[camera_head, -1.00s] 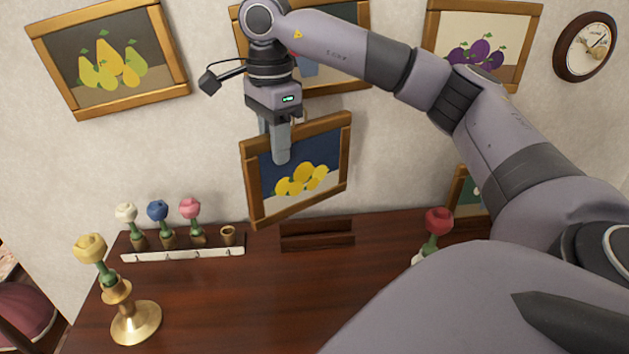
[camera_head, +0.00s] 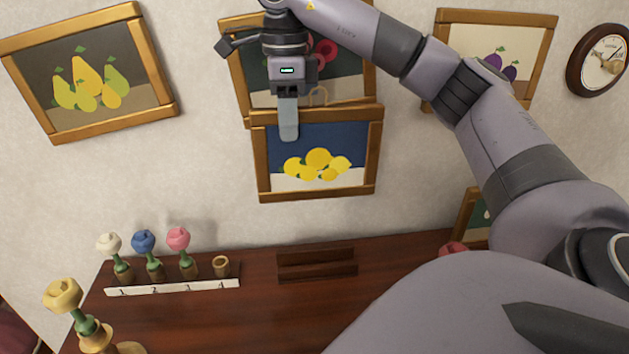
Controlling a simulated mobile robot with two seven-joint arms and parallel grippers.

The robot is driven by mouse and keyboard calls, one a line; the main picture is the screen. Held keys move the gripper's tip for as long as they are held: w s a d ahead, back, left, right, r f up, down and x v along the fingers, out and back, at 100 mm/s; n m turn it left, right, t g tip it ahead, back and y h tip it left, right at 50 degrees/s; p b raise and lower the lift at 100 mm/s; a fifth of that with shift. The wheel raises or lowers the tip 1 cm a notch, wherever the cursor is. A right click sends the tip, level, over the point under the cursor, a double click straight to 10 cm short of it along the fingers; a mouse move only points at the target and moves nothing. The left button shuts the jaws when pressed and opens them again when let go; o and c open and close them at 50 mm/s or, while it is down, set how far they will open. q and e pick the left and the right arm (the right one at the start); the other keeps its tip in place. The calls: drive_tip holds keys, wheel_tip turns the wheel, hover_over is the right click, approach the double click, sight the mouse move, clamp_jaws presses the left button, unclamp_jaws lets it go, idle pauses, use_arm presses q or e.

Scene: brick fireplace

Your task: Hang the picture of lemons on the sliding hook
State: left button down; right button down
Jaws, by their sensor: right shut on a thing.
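The picture of lemons (camera_head: 318,165) has a wooden frame, a dark blue background and yellow lemons. My right gripper (camera_head: 289,118) is shut on the top edge of its frame and holds it upright, well above the wooden shelf. The lemon picture overlaps the lower part of a wall picture with red fruit (camera_head: 322,52); I cannot tell whether they touch. A thin tan loop (camera_head: 319,96) shows just above the lemon frame's top edge. I cannot make out the sliding hook. My left gripper is not in view.
A pear picture (camera_head: 92,75) hangs at left, a plum picture (camera_head: 540,35) and clock (camera_head: 601,60) at right.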

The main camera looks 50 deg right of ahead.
sight(291, 188)
wheel_tip(291, 188, down, 9)
drive_tip(key=b, duration=0.3)
drive_tip(key=shift+r+b, duration=0.1)
drive_tip(key=shift+b, duration=0.25)
wheel_tip(291, 188, down, 6)
drive_tip(key=shift+f, duration=0.15)
wheel_tip(291, 188, down, 4)
drive_tip(key=shift+f+p, duration=0.25)
drive_tip(key=shift+p, duration=0.2)
drive_tip(key=shift+f, duration=0.15)
drive_tip(key=c, duration=0.9)
unclamp_jaws()
